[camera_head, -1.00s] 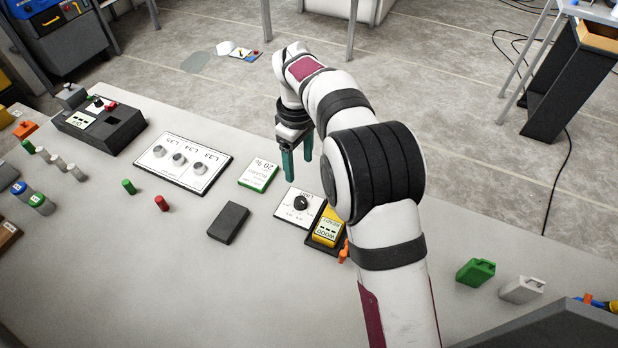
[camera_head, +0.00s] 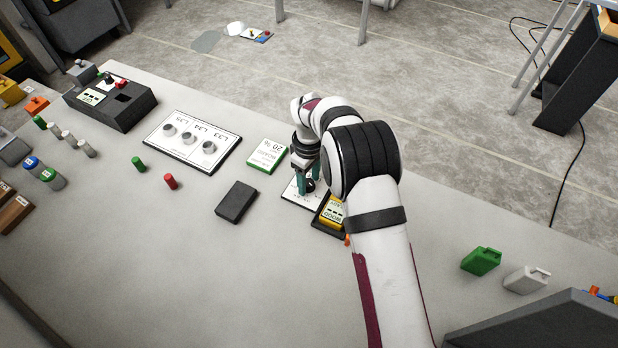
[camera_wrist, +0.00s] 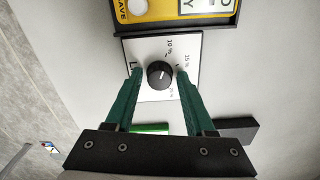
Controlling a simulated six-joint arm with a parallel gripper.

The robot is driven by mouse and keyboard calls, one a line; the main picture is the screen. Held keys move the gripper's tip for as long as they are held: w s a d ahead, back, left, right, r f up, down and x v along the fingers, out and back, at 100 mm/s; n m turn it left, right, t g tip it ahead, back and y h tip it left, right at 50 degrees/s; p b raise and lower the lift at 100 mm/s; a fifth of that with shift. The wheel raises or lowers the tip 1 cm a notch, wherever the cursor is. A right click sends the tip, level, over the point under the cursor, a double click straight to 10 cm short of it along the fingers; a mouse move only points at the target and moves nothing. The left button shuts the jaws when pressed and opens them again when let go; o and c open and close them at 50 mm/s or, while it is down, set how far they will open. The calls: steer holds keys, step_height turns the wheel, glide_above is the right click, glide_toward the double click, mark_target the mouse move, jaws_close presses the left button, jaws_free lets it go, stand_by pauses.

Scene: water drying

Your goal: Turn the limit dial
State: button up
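The limit dial is a black round knob (camera_wrist: 160,75) with a white pointer line on a white square plate (camera_wrist: 190,43) marked with percent values. In the head view the plate (camera_head: 292,193) is partly covered by my arm and gripper. My gripper (camera_wrist: 159,72) has two green fingers, open, with one on each side of the knob in the wrist view. In the head view my gripper (camera_head: 308,186) is down at the plate. A gap shows between each finger and the knob; I cannot tell the exact height of the tips.
A yellow device (camera_head: 333,212) in a dark holder sits right beside the dial plate. A green-edged card (camera_head: 267,156) and a dark grey block (camera_head: 236,201) lie to the left. A panel with three knobs (camera_head: 192,142) is further left.

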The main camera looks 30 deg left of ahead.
jaws_close()
steer(key=m, duration=0.8)
steer(key=shift+m, duration=0.3)
steer(key=m, duration=0.4)
steer(key=shift+a, duration=0.1)
steer(key=shift+m, duration=2.5)
